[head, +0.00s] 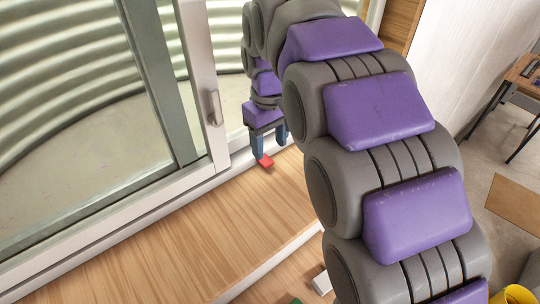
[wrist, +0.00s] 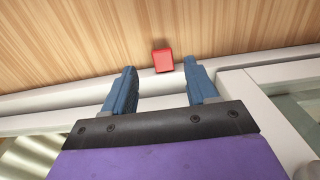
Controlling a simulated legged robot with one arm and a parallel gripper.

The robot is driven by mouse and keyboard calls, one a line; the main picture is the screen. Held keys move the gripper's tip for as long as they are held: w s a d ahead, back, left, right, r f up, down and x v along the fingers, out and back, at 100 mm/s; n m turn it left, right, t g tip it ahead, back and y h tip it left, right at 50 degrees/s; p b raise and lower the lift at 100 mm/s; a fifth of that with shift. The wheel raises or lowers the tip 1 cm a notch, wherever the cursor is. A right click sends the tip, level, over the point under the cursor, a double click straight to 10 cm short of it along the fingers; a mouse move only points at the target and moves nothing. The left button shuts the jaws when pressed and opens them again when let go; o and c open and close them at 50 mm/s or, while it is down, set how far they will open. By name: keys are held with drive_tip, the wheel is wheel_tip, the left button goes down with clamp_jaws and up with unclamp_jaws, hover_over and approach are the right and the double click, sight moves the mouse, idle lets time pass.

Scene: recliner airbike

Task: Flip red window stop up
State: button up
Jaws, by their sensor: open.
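The red window stop (head: 265,161) is a small red block at the wooden sill beside the white window track. It also shows in the wrist view (wrist: 163,60), just beyond my fingertips and between their lines, nearer the right finger. My gripper (head: 270,146) has blue fingers and points down at the sill by the stop. In the wrist view my gripper (wrist: 159,80) is open, with an empty gap between the fingers. I cannot tell whether a finger touches the stop. The white window frame (head: 202,80) with its handle (head: 215,108) stands left of my gripper.
The wooden sill (head: 190,232) is clear along the window. Grey corrugated metal (head: 60,40) curves behind the glass. A white wall (head: 470,50), a table (head: 525,72) and a yellow object (head: 515,295) are at the right.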

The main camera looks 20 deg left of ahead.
sight(268, 162)
drive_tip(key=f, duration=0.4)
drive_tip(key=shift+a+f, duration=0.1)
drive_tip(key=shift+a, duration=0.3)
drive_tip(key=shift+d+f, duration=0.25)
drive_tip(key=shift+f, duration=0.05)
drive_tip(key=shift+d, duration=0.25)
drive_tip(key=shift+a+f, duration=0.1)
drive_tip(key=shift+a, duration=0.25)
drive_tip(key=c, duration=1.1)
drive_tip(key=shift+o, duration=0.2)
drive_tip(key=shift+w+h+p, duration=0.1)
drive_tip(key=shift+h+p, duration=0.2)
drive_tip(key=shift+p, duration=0.2)
drive_tip(key=shift+a+r+g+h+p, duration=0.1)
drive_tip(key=shift+r+g+h+p, duration=0.15)
drive_tip(key=shift+g+h+p, duration=0.15)
